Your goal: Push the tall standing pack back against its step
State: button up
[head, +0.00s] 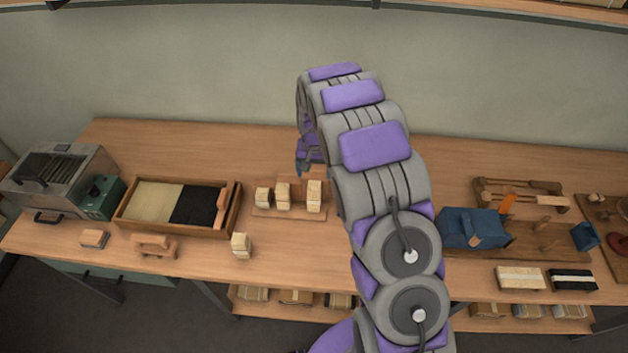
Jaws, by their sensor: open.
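Three cream packs with wooden bands stand in a row on a small wooden board (290,212) at the middle of the bench. The tallest pack (314,197) is the right one; the middle pack (283,196) and the left pack (263,197) are shorter. A low wooden step (290,183) shows behind them, partly hidden by my arm; I cannot tell whether the tall pack touches it. My gripper (304,168) hangs just behind and above the tall pack, pointing down, open and apparently empty. Its fingertips are small and partly hidden.
A loose pack (241,245) stands near the front edge. A wooden tray (235,211) with cream and black bristle lies to the left, a grey machine (60,178) beyond it. A blue tool (472,228) lies right of my arm. The bench behind the board is clear.

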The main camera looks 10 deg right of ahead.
notch_tip(320, 180, up, 7)
jog(key=shift+f, duration=0.15)
dwell(1.0)
jog(key=s+r+n, duration=0.1)
jog(key=s+r, duration=0.5)
jog(key=s, duration=0.4)
jog(key=s+r, duration=0.6)
jog(key=s, duration=0.5)
jog(key=s+n+g+b, duration=0.1)
jog(key=s+n, duration=0.1)
jog(key=s, duration=2)
jog(key=shift+a+r+n+g, duration=0.25)
jog(key=shift+r+n+g, duration=0.05)
jog(key=shift+r+g, duration=0.1)
